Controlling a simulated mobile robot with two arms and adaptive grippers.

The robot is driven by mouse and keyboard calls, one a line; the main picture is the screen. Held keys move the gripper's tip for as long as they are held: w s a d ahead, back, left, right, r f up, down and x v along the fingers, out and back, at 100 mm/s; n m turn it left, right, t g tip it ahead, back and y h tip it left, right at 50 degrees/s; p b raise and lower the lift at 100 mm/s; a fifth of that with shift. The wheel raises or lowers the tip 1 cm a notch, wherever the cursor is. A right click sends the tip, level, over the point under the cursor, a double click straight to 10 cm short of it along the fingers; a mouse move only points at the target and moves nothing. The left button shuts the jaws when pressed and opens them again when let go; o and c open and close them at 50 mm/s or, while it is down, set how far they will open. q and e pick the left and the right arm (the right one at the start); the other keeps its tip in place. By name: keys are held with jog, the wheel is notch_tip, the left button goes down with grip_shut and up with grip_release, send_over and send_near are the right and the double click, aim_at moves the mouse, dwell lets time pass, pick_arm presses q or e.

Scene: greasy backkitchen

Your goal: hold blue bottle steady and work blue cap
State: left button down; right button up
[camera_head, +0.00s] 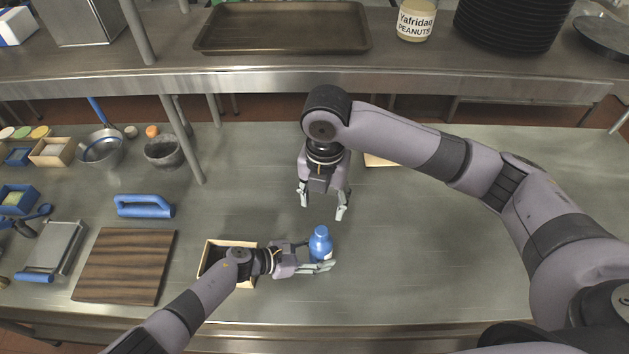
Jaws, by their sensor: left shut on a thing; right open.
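The blue bottle (320,248) stands upright on the steel counter with the blue cap (321,231) at its top. My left gripper (325,264) reaches in from the left and is shut on the bottle low on its body, its fingers hiding part of the lower bottle. My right gripper (322,212) points down, open and empty, behind and just above the cap, apart from it. Whether the cap sits tight or loose cannot be told from here.
A small wooden box (208,257) lies under my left wrist. A dark striped board (125,265) and a blue-handled tool (144,206) lie to the left. A shelf post (186,140) rises at the back left. The counter right of the bottle is clear.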

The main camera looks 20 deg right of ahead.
dwell(0.4)
pick_arm(q)
jog(key=c, duration=0.7)
grip_release()
jog(key=v, duration=1.2)
